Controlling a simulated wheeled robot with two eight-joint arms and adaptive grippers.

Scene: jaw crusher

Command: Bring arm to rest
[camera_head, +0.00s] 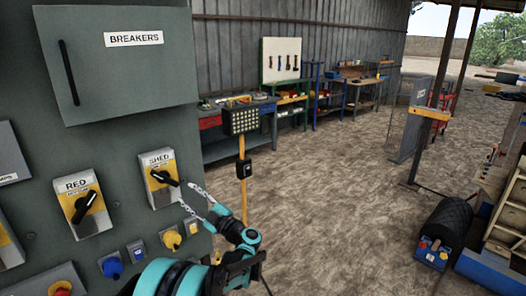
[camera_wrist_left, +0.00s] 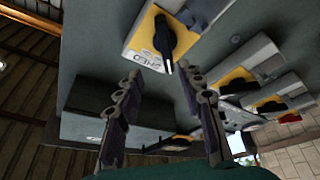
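My left gripper (camera_head: 187,196) reaches in from the bottom of the head view, its arm teal and black. Its two fingers are spread apart with nothing between them, just right of the SHED switch (camera_head: 160,178). In the left wrist view the open fingertips (camera_wrist_left: 162,76) are below the SHED switch's black handle (camera_wrist_left: 164,38). I cannot tell if a finger touches it. In the head view the SHED handle slants down to the right, while the RED switch (camera_head: 83,205) has its handle slanting up to the right. My right gripper is not in view.
The grey electrical cabinet (camera_head: 115,90) with its BREAKERS box fills the left, close to the gripper. Small blue and yellow knobs (camera_head: 172,239) sit below the switches. A keypad on a yellow post (camera_head: 241,121) stands behind.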

